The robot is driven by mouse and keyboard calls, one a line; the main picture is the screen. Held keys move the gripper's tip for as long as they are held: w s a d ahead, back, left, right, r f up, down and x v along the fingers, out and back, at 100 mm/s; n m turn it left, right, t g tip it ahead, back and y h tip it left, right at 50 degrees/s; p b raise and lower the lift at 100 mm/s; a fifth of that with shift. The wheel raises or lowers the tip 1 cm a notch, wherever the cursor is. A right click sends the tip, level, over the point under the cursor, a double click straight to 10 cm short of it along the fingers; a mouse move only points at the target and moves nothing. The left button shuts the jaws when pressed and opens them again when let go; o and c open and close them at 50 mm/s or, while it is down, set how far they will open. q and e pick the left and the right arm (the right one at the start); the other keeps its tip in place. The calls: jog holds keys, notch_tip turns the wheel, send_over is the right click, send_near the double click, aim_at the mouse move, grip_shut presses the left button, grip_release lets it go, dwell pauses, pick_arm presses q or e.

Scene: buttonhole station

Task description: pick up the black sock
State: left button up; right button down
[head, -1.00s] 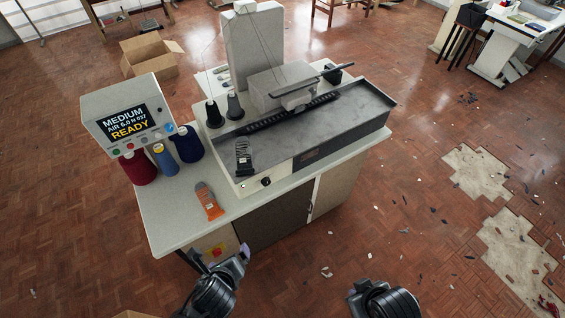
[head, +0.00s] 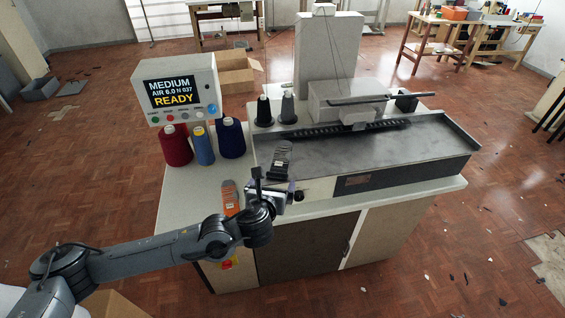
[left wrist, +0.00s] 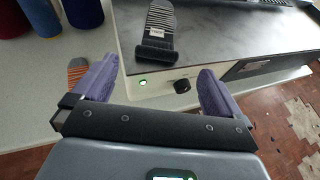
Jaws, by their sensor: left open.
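The black sock (head: 281,158) lies on the left end of the machine's grey bed, its near end close to the front edge. In the left wrist view the sock (left wrist: 160,22) shows grey stripes, a pale label and a dark cuff toward me. My left gripper (head: 274,184) is just in front of the sock, over the machine's front panel. In the wrist view its purple fingers (left wrist: 157,82) are wide apart with nothing between them, and the sock lies beyond them. My right gripper is not in view.
An orange striped sock (head: 230,196) lies on the worktop left of my gripper. Thread cones (head: 201,144) and the display box (head: 178,90) reading READY stand behind it. A knob (left wrist: 182,86) sits on the front panel. The bed (head: 385,150) is clear to the right.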

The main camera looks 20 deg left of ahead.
aim_at(277, 172)
pick_arm(q)
jog(key=shift+b+x, duration=0.4)
jog(key=shift+x, duration=3.35)
jog(key=shift+a+f, duration=0.1)
jog(key=shift+a, duration=0.05)
jog(key=shift+c, duration=0.3)
jog(key=c, duration=1)
